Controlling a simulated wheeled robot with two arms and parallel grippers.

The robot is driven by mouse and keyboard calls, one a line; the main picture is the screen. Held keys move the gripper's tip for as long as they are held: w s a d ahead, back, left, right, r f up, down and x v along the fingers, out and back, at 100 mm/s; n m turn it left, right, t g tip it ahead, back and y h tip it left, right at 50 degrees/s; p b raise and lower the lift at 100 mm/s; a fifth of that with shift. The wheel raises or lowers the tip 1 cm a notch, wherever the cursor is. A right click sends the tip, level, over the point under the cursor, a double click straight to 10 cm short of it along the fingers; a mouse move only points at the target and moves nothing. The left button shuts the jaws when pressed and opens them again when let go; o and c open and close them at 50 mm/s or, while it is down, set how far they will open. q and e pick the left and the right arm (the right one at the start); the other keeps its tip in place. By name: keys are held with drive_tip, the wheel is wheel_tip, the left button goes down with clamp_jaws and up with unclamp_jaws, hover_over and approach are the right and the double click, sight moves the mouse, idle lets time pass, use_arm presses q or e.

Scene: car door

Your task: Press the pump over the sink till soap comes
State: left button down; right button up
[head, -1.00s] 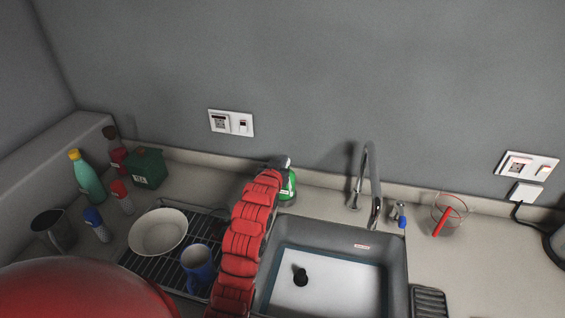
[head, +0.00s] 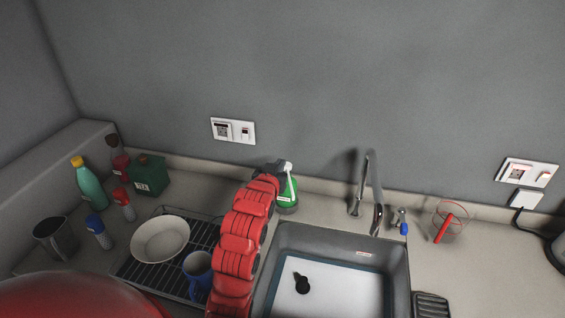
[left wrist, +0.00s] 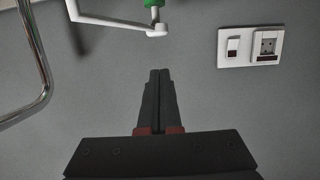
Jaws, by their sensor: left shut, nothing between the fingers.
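The green soap bottle (head: 288,191) with its white pump head (head: 287,167) stands behind the sink's (head: 400,260) back left corner. In the left wrist view, which looks upside down, the white pump head (left wrist: 157,30) with its bent spout and a bit of green hangs at the top. My left gripper (head: 274,168) is beside the pump head, partly hidden by my red arm. In the left wrist view my left gripper (left wrist: 160,72) has its fingers together and empty, apart from the pump head in the picture. I see no soap. My right gripper is out of view.
The tap (head: 372,190) rises behind the sink, right of the bottle. A drying rack (head: 180,285) with a white bowl (head: 160,239) and a blue mug (head: 197,272) lies left of the sink. A measuring cup (head: 450,220) stands at the right. Several bottles stand far left.

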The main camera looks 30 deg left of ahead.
use_arm(q)
drive_tip(key=shift+v, duration=2.1)
